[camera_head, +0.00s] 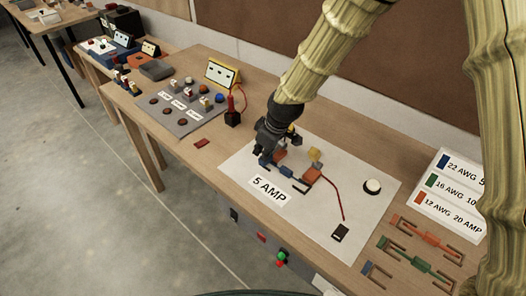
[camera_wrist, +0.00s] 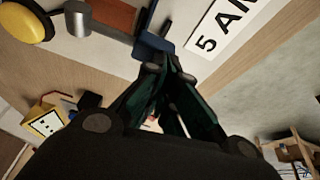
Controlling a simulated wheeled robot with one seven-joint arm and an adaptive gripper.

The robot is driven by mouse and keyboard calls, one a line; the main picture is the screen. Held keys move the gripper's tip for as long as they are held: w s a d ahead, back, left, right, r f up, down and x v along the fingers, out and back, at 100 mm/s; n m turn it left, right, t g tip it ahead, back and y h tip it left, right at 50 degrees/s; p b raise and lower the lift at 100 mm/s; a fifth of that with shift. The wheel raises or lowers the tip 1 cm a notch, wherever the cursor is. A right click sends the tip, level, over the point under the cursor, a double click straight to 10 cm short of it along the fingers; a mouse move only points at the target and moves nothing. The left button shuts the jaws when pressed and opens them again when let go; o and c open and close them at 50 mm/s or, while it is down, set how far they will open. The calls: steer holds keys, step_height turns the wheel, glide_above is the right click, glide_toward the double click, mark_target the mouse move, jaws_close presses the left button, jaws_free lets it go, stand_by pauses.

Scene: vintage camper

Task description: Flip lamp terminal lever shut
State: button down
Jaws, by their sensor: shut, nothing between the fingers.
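A white board (camera_head: 244,165) with a "5 AMP" label (camera_head: 269,190) lies on the wooden bench. Blue pieces (camera_head: 286,171) and an orange block (camera_head: 312,175) stand on it, with a small yellow part (camera_head: 315,155) behind. I cannot tell which piece is the lamp terminal lever or how it is set. My gripper (camera_head: 264,158) is shut and empty, low at the board's left part beside a blue piece. In the wrist view its fingertips (camera_wrist: 166,68) are at a blue block (camera_wrist: 152,46) joined to an orange-brown block (camera_wrist: 112,14); contact is unclear. My gripper hides part of the terminals.
A red wire (camera_head: 335,197) runs to a black block (camera_head: 340,232). A round white button (camera_head: 372,186) sits at the board's right. Fuse-like coloured pieces (camera_head: 426,236) lie at the front right. A grey panel (camera_head: 180,117) with several knobs stands left.

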steer(key=shift+f, duration=0.15)
steer(key=shift+r+p, duration=0.55)
steer(key=shift+p, duration=0.05)
step_height(320, 180, up, 3)
steer(key=shift+r+p, duration=0.1)
steer(key=shift+p, duration=0.95)
steer(key=s+a+r+b, duration=0.1)
steer(key=s+r+b, duration=0.2)
steer(key=s+r, duration=0.4)
steer(key=shift+a, duration=0.1)
